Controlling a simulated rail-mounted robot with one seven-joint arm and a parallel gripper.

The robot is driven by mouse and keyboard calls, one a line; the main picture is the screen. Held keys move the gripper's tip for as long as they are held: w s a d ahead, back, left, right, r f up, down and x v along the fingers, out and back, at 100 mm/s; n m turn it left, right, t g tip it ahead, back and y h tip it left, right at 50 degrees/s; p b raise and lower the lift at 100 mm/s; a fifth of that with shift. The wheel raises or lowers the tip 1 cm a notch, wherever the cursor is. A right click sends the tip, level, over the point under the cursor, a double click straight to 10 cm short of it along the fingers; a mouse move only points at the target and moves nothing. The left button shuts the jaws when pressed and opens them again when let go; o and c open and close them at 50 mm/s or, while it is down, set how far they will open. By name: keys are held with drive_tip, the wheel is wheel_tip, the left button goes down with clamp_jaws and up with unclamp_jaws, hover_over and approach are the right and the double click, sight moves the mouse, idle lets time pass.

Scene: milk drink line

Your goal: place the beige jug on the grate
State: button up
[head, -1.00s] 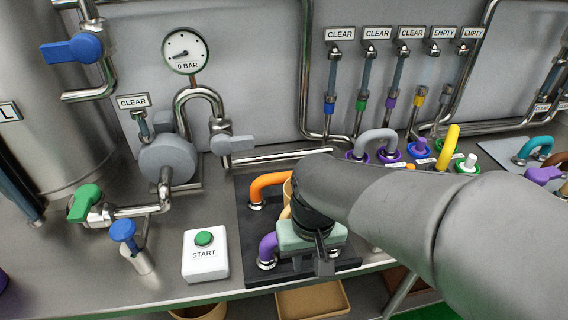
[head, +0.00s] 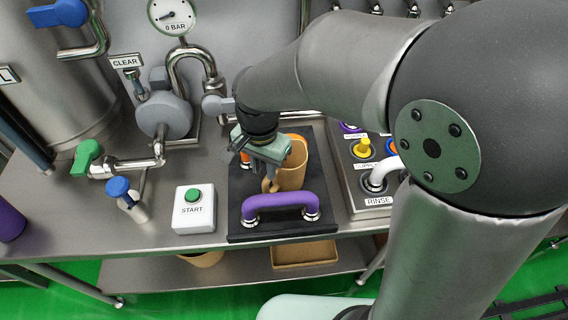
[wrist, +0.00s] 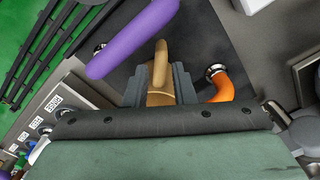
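The beige jug (head: 293,168) stands on a dark mat (head: 240,212), between an orange pipe behind and a purple pipe in front. My gripper (head: 268,170) is at the jug's left, at its handle (head: 270,185). In the wrist view my gripper (wrist: 160,82) has one finger on each side of the beige handle (wrist: 160,62), with narrow gaps showing. The jug's body is mostly hidden there. Black slats (wrist: 38,50) show at the upper left of the wrist view; I cannot tell whether they are the grate.
The purple pipe (head: 280,201) and the orange pipe (wrist: 222,84) are close to the jug. A white START box (head: 194,208) stands to the left. A panel with valves and a RINSE label (head: 378,201) lies to the right. A lower shelf holds a tan tray (head: 304,253).

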sight(265, 181)
wheel_tip(265, 181, down, 9)
drive_tip(key=shift+w+p, duration=0.15)
drive_tip(key=shift+p, duration=0.4)
clamp_jaws()
